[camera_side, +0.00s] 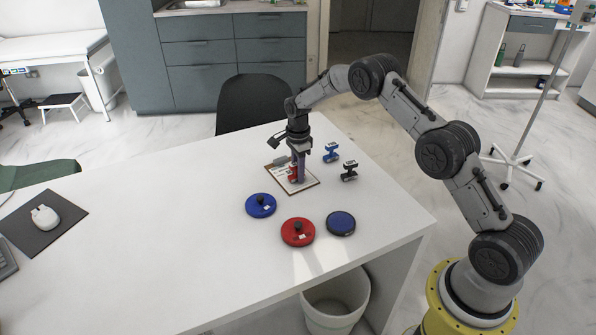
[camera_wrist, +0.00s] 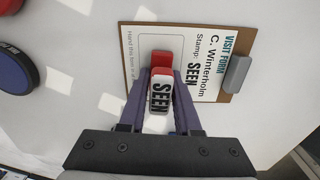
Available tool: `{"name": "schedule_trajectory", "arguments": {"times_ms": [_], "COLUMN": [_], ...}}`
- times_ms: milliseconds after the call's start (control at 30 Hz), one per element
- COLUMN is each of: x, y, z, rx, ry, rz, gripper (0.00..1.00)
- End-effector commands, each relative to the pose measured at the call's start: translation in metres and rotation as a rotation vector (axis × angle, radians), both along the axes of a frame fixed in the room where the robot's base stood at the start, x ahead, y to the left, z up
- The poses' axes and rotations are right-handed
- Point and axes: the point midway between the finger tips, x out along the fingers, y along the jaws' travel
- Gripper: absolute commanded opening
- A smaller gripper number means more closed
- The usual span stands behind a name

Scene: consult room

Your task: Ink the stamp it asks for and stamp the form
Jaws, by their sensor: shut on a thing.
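My gripper (camera_side: 296,180) is shut on the red stamp (camera_wrist: 161,60), whose white label (camera_wrist: 161,95) reads SEEN. The stamp is over the visit form (camera_wrist: 205,50), near its outlined box; I cannot tell whether it touches the paper. The form reads "C. Winterholm" and "Stamp: SEEN". It lies on a brown clipboard (camera_side: 310,184) with a grey clip (camera_wrist: 236,74). A blue stamp (camera_side: 331,153) and a black stamp (camera_side: 349,171) stand right of the clipboard. In front are a blue knobbed lid (camera_side: 261,206), a red knobbed lid (camera_side: 298,232) and a flat, knobless blue pad (camera_side: 341,223).
The white table (camera_side: 180,235) is clear between the clipboard and the mouse mat (camera_side: 42,221) with its white mouse (camera_side: 45,217). A black chair (camera_side: 258,100) stands behind the table. A bin (camera_side: 335,305) is below the front edge.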

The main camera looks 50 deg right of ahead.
Motion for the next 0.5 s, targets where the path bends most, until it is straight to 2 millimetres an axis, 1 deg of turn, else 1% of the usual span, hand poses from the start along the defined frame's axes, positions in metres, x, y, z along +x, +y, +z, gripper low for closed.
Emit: {"name": "schedule_trajectory", "arguments": {"times_ms": [167,500], "x": [-0.001,0.0], "y": [0.0,0.0], "z": [-0.001,0.023], "rx": [0.001,0.0], "ry": [0.003,0.0], "rz": [0.0,0.0], "gripper": [0.0,0.0]}}
